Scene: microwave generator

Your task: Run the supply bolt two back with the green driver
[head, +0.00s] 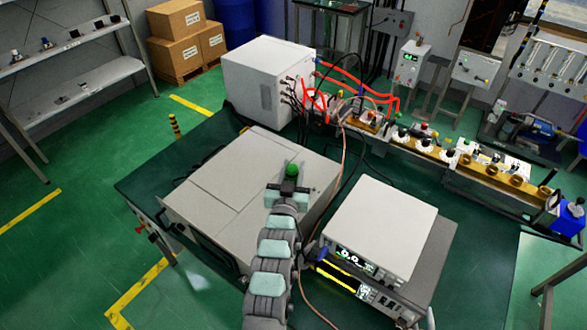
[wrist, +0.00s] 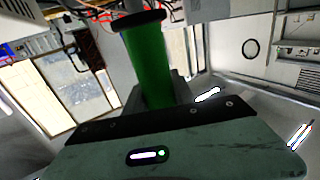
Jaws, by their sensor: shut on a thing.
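My gripper (head: 288,187) is shut on the green driver (head: 292,170), over the top of a wide flat light-grey cabinet (head: 215,180). The driver's round green end points up in the head view. In the wrist view the green driver (wrist: 148,68) is a green cylinder with a dark collar, rising from behind the dark edge of my gripper. The driver's tip is hidden. A white box (head: 262,75) with red and black cables stands at the back of the table. I cannot make out or tell apart any supply bolts.
A bench instrument with a lit display (head: 375,235) stands right of my arm. A row of mounted components (head: 445,155) runs along the right back. A strip of dark green table (head: 165,170) is bare at left.

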